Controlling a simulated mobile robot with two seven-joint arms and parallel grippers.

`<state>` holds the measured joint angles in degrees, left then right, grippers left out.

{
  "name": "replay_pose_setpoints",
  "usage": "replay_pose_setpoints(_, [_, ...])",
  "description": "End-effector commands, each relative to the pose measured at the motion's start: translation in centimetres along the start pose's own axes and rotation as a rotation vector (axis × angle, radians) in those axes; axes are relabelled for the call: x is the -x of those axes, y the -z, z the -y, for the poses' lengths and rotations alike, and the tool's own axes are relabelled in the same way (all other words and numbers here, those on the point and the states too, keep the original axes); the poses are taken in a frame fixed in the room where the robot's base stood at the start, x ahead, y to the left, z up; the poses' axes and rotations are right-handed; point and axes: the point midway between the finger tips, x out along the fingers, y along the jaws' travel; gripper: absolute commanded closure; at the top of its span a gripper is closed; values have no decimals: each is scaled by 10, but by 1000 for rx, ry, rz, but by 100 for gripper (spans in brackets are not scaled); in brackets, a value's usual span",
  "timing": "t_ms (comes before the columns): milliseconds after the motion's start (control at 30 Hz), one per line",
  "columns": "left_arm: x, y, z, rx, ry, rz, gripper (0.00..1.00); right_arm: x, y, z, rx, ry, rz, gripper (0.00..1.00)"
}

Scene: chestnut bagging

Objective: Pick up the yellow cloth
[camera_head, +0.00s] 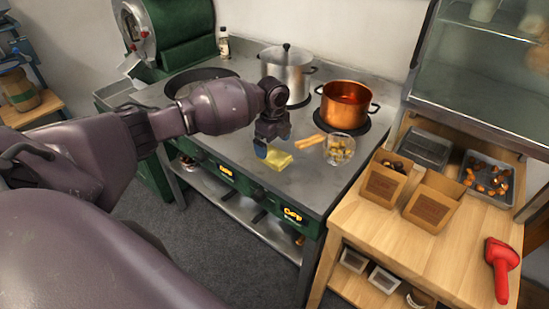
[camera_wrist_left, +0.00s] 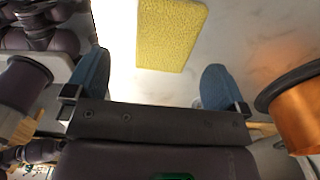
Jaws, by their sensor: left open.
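The yellow cloth (camera_head: 278,160) lies flat on the steel stove top, near its front edge. It also shows in the left wrist view (camera_wrist_left: 170,35), ahead of and between my two blue fingertips. My left gripper (camera_head: 268,147) is over the stove just behind and left of the cloth. In the left wrist view my left gripper (camera_wrist_left: 155,85) is open and empty, with its fingers apart and the cloth not between them. My right gripper is not seen in the head view.
A copper pot (camera_head: 345,106) and a steel lidded pot (camera_head: 286,72) stand behind on the stove. A glass bowl (camera_head: 339,150) and a wooden-handled tool (camera_head: 309,141) are right of the cloth. Paper bags (camera_head: 431,203) and a red scoop (camera_head: 501,262) are on the wooden table.

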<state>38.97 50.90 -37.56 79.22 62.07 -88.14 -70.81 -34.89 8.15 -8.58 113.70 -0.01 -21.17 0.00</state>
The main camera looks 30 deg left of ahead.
Motion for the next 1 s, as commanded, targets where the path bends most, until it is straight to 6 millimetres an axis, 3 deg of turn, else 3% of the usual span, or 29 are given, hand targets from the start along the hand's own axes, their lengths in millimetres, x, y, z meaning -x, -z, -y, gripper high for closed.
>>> replay_pose_setpoints(333, [-43,1,6,1,-2,-1,0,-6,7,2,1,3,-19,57])
replay_pose_setpoints(700, [-50,1,6,0,1,0,0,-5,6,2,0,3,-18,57])
replay_pose_setpoints(1000, [-50,1,6,0,1,0,46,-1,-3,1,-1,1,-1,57])
